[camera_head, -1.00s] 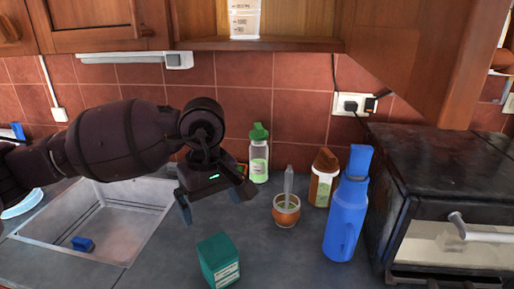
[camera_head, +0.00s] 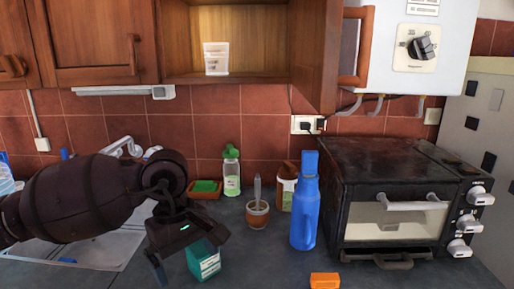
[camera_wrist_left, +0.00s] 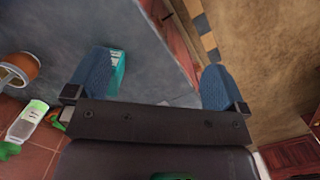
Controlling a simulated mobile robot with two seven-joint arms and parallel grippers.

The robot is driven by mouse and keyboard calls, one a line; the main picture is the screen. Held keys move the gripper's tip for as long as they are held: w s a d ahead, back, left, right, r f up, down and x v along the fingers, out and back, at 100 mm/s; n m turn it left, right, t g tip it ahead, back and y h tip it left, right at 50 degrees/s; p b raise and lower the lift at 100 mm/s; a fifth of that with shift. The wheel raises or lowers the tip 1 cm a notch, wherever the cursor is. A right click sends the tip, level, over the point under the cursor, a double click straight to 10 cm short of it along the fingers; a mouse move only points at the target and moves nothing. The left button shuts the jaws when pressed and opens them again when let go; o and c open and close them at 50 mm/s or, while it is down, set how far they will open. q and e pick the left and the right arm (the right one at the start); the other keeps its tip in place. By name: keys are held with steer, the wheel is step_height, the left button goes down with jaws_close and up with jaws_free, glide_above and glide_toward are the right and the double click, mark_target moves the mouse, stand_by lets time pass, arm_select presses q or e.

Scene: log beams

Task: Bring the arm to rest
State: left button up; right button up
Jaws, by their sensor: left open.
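My left gripper (camera_head: 190,262) comes in from the left over the counter in the head view. Its fingers are apart and nothing is between them. In the left wrist view the two blue finger pads (camera_wrist_left: 155,82) stand wide apart over the counter and its front edge. A teal box (camera_head: 204,261) stands on the counter, partly hidden behind the gripper in the head view. In the wrist view the teal box (camera_wrist_left: 117,70) shows beside one finger; I cannot tell whether they touch. My right gripper is not in view.
A sink (camera_head: 112,250) is under my left arm. A green-capped bottle (camera_head: 231,172), a brown cup (camera_head: 257,215), a brown-lidded jar (camera_head: 285,190) and a blue bottle (camera_head: 304,215) stand at the back. A black oven (camera_head: 375,160) is on the right. An orange block (camera_head: 324,281) lies in front.

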arm_select(q)
steer(key=s+d+f+n+g+h, duration=0.3)
steer(key=s+d+n+g+h, duration=0.3)
steer(key=d+h, duration=0.5)
steer(key=w+a+f+m+t+y, duration=0.15)
steer(key=a+f+m+t, duration=0.25)
steer(key=m+t, duration=0.55)
steer(key=w+a+f+m+t, duration=0.25)
steer(key=a+m+t, duration=0.35)
steer(key=m, duration=0.6)
steer(key=w+a+f+m+t+y, duration=0.1)
steer(key=a+f+m+t, duration=0.3)
steer(key=m+t, duration=0.65)
steer(key=s+a+f+n+g+y, duration=0.4)
steer(key=s+a+f+n+y, duration=0.1)
steer(key=f, duration=0.5)
steer(key=s+a+f+n+g+y, duration=0.3)
steer(key=s+a+f+n+y, duration=0.2)
steer(key=s+f+n, duration=0.5)
steer(key=shift+s+a+f+n+g, duration=0.2)
steer(key=shift+a+f+n+g, duration=0.2)
steer(key=shift+a+f+n, duration=0.45)
